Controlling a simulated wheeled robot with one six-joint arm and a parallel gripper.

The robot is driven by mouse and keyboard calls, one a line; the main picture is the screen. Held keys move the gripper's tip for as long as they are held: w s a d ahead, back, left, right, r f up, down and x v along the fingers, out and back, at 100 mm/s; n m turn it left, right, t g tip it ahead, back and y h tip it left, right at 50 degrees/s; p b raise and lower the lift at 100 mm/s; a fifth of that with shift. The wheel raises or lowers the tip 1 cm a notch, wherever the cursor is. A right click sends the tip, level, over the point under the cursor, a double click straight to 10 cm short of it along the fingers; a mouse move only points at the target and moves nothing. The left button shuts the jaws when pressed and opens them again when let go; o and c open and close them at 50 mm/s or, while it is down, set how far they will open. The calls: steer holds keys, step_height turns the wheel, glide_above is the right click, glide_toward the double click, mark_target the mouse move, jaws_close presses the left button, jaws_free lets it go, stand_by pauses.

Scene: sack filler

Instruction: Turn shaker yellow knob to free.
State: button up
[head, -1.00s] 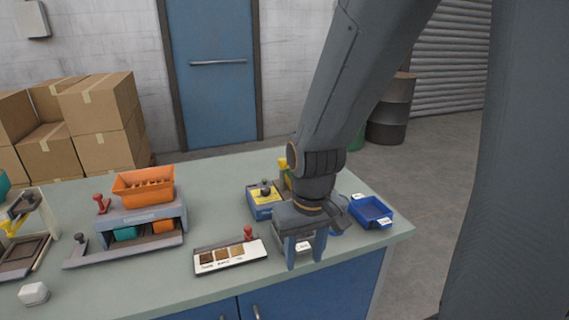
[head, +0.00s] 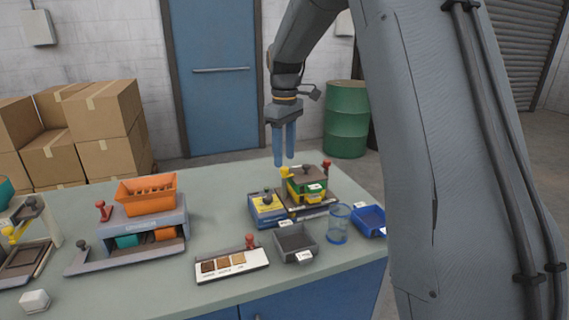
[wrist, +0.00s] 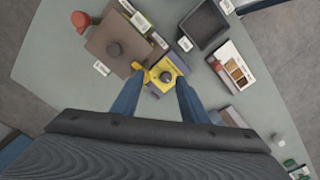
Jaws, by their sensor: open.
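The shaker (head: 313,204) stands at the back right of the bench, with a brown-lidded green and yellow box on it. Its yellow knob (head: 285,173) is at its left rear corner and shows in the wrist view (wrist: 139,77) near the left finger. I cannot tell the knob's setting. My gripper (head: 284,162) points down, open and empty. In the head view its fingertips are just above the yellow knob, apart from it. In the wrist view my gripper (wrist: 158,88) has its two blue fingers spread, with the knob towards the left one.
A blue and yellow box (head: 264,210) with a dark knob stands close beside the shaker. The shaker's red knob (head: 326,166) is at its far right. A grey tray (head: 294,243), a clear cup (head: 339,224) and a blue tray (head: 370,219) stand in front.

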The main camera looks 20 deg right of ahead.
mark_target(284, 168)
steer(key=shift+n, duration=0.7)
steer(key=w+r, duration=0.1)
steer(key=w+d+r, duration=0.1)
steer(key=w, duration=0.1)
steer(key=shift+w+r, duration=0.15)
steer(key=shift+w, duration=0.15)
steer(key=shift+f+p, duration=1.1)
steer(key=shift+f, duration=2.7)
steer(key=shift+c, duration=0.4)
jaws_close()
